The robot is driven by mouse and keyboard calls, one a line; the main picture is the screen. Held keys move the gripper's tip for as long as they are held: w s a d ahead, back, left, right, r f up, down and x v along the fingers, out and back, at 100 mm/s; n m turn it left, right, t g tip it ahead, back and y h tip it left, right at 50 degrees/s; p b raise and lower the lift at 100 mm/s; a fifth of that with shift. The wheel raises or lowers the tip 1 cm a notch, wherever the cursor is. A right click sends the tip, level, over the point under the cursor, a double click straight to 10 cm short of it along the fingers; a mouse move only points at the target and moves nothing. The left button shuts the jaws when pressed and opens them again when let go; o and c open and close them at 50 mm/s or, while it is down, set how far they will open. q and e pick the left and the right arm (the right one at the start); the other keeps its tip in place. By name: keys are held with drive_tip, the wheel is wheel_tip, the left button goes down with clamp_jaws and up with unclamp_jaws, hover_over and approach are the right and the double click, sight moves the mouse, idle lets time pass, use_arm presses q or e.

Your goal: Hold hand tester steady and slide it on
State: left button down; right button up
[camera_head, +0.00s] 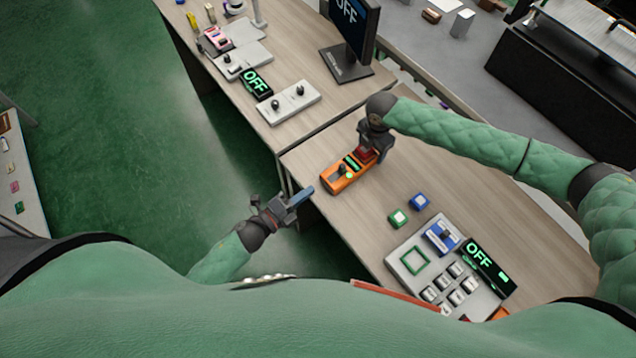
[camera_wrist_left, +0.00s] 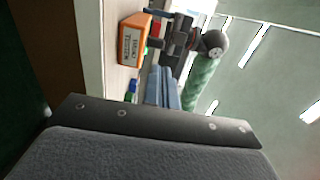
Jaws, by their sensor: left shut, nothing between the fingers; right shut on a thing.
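The hand tester (camera_head: 345,174) is an orange box with a dark slider knob and green lit marks on top. It lies on the wooden table near its left edge. My right gripper (camera_head: 370,151) is shut on the far end of the tester. My left gripper (camera_head: 301,196) is shut and empty, off the table edge, lower left of the tester and apart from it. In the left wrist view the tester (camera_wrist_left: 133,40) shows its labelled end, with the left fingers (camera_wrist_left: 163,87) below it and my right gripper (camera_wrist_left: 178,38) beside it.
A grey panel (camera_head: 408,280) with buttons and an OFF display (camera_head: 486,268) stands at the lower right. A green block (camera_head: 398,218) and a blue block (camera_head: 420,201) lie above it. Another table with switch boxes (camera_head: 289,103) and a monitor (camera_head: 350,40) is behind.

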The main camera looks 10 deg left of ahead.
use_arm(q)
drive_tip(key=shift+v, duration=1.95)
use_arm(e)
drive_tip(key=o, duration=1.2)
drive_tip(key=shift+c, duration=0.2)
